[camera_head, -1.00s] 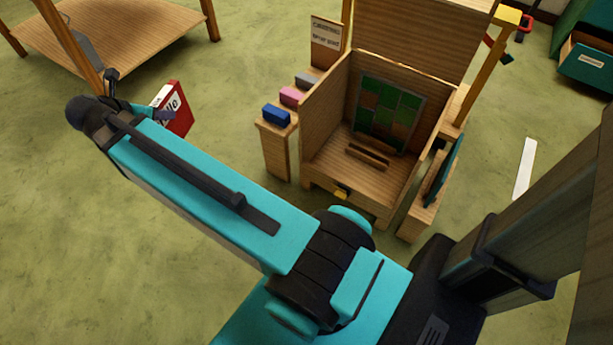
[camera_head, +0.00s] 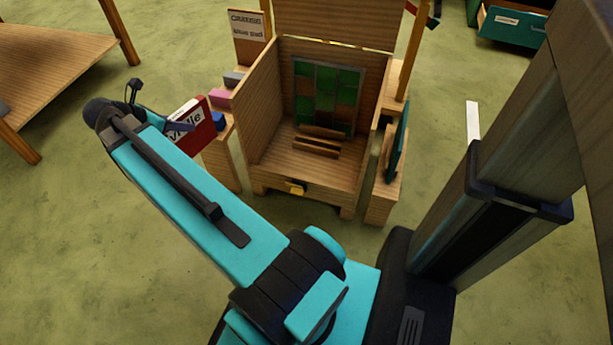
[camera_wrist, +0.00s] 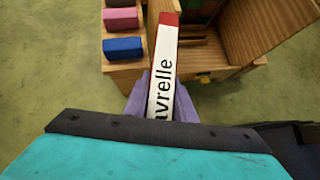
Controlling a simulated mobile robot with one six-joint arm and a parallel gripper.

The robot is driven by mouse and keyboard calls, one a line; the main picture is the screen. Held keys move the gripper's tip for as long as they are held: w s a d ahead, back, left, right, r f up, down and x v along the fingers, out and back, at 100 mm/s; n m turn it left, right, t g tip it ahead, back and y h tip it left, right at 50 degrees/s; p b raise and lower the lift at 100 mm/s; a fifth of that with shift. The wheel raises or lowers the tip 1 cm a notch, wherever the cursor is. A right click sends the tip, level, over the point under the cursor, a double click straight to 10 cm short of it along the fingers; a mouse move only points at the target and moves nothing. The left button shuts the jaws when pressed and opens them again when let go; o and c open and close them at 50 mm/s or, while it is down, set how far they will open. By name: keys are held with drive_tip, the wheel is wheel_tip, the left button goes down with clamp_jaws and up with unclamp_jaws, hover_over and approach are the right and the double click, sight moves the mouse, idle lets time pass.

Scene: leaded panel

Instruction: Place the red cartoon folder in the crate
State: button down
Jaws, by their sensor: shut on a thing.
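The red folder (camera_head: 203,131) has a white label with black lettering, ending in "avrelle" in the wrist view (camera_wrist: 166,60). My gripper (camera_head: 180,127) is shut on the folder and holds it up at the left of the scene. In the wrist view, the purple fingers (camera_wrist: 163,104) are around its near end; the folder points away, and part of it is hidden. A wooden open-fronted box (camera_head: 262,115), which may be the crate, stands right of the folder. Inside it are a green and brown leaded panel (camera_head: 328,95) and wooden slats. The folder is outside this box.
A narrow wooden stand (camera_head: 222,165) beside the box holds blue (camera_wrist: 123,47), pink (camera_wrist: 121,19) and grey blocks. A teal flat piece (camera_head: 397,142) stands on the right side. A wooden table (camera_head: 50,62) is at left, a green bin (camera_head: 512,28) at upper right. Floor in front is clear.

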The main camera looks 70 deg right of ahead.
drive_tip(key=s+d+f+m+g+y+b, duration=0.1)
drive_tip(key=s+d+f+m+g+b, duration=0.1)
drive_tip(key=s+d+f, duration=0.5)
drive_tip(key=s+d+f+m+g+y+b, duration=0.2)
drive_tip(key=s+d+f+m+b, duration=0.2)
drive_tip(key=s+d+f, duration=0.4)
drive_tip(key=s+d+f+m+g+y+b, duration=0.1)
drive_tip(key=s+d+f+m+g+b, duration=0.1)
drive_tip(key=s+d+f, duration=0.6)
drive_tip(key=shift+s+d+m+y+b, duration=0.3)
drive_tip(key=shift+s+d+m+b, duration=0.65)
drive_tip(key=shift+s+d, duration=3.65)
drive_tip(key=shift+s+a+m, duration=0.25)
drive_tip(key=shift+s+a, duration=0.5)
drive_tip(key=shift+f+b, duration=0.85)
drive_tip(key=shift+f, duration=1.6)
drive_tip(key=shift+f+b, duration=1.2)
drive_tip(key=shift+f, duration=1.3)
